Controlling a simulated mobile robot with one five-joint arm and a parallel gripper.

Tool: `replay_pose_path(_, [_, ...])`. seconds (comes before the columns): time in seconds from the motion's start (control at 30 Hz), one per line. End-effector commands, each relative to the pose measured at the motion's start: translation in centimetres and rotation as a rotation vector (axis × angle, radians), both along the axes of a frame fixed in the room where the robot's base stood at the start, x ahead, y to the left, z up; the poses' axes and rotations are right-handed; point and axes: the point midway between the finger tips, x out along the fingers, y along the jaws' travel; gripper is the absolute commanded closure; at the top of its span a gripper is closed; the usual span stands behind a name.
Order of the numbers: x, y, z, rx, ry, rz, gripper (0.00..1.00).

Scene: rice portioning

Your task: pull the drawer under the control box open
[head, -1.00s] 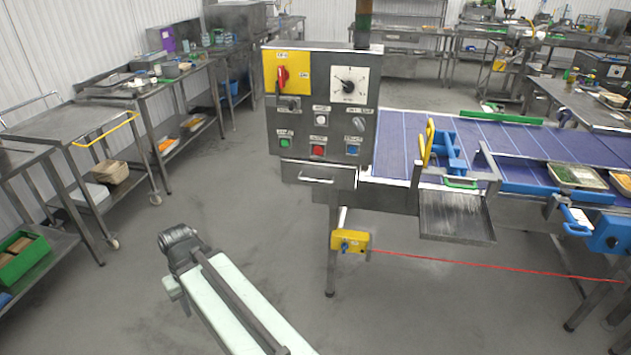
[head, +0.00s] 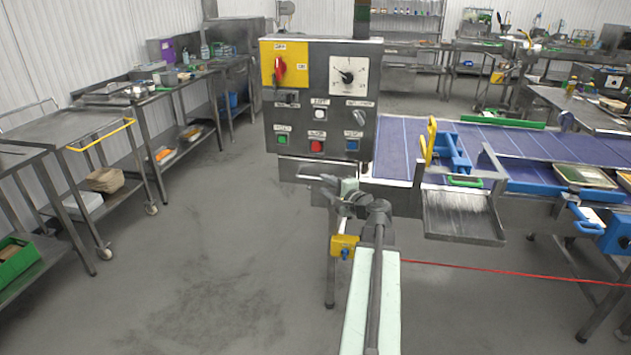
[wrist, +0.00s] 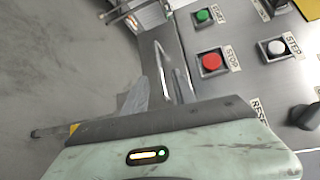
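The grey control box (head: 318,100) stands at the centre of the head view, with a yellow switch panel, a dial and coloured buttons. The drawer (head: 290,168) is directly under it and looks closed. Its light metal handle (head: 305,177) is partly covered by my gripper (head: 332,182), which is in front of the drawer's right part. In the wrist view the bent handle bar (wrist: 162,70) is close beyond my gripper (wrist: 145,95), beside a grey finger. The finger gap is mostly hidden, and I cannot tell whether it touches the handle.
A yellow box (head: 345,246) with a red cord is on the machine's leg below. A metal chute (head: 462,218) and the blue conveyor (head: 400,150) are to the right. Steel tables (head: 70,130) line the left. The floor (head: 220,250) left of my arm is clear.

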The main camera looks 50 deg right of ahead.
Motion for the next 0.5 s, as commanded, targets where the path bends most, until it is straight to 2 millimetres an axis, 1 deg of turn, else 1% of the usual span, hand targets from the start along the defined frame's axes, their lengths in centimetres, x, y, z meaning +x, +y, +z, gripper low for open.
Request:
replay_pose_path(0.17, [2.4,-0.6,-0.4,0.000,0.001,0.003,0.67])
replay_pose_path(0.3, [5.0,-1.2,-0.9,0.000,0.002,0.003,0.67])
replay_pose_path(0.4, [6.6,-1.5,-1.1,-0.001,0.003,0.004,0.67])
replay_pose_path(0.5, [7.3,-1.6,-1.1,-0.001,0.003,0.002,0.67])
